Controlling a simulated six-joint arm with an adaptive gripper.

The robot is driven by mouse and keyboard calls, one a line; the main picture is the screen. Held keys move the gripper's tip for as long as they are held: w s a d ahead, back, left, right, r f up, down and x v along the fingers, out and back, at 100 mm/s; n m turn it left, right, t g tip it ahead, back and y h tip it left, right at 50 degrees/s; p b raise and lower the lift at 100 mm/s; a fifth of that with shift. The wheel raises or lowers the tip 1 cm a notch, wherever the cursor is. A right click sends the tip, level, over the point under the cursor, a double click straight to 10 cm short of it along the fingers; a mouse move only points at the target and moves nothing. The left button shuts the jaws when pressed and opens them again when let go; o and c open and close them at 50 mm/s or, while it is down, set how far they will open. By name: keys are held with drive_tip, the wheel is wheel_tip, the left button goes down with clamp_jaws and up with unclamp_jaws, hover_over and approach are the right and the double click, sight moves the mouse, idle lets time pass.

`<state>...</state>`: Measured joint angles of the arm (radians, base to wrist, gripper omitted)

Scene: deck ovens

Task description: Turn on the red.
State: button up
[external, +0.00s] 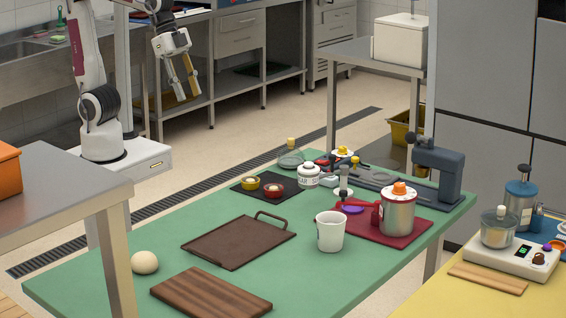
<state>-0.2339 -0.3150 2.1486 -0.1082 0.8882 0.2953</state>
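A small round red device (277,194) with a pale centre lies on a black mat (289,183) on the green table. A similar yellow device (250,184) lies just left of it on the same mat. Whether either is on is too small to tell. My gripper (184,95) hangs in the air at the upper left, beyond the table's far edge and well away from both devices.
A white jar (308,176) and glass dome (290,157) stand near the mat. A brown tray (238,244), white cup (330,232), wooden board (210,292) and dough ball (145,262) lie nearer. A metal canister (397,214) stands right. The table's left part is mostly clear.

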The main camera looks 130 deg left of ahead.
drive_tip(key=w+a+f, duration=0.1)
drive_tip(key=w+a, duration=0.7)
approach(323, 162)
drive_tip(key=shift+w+a+r, duration=0.3)
drive_tip(key=shift+w+r, duration=0.1)
drive_tip(key=shift+w, duration=0.1)
drive_tip(key=shift+w+f+g, duration=0.1)
drive_tip(key=shift+f+g, duration=0.05)
drive_tip(key=shift+g, duration=0.15)
drive_tip(key=shift+x, duration=3.65)
drive_tip(key=shift+d, duration=0.1)
clamp_jaws()
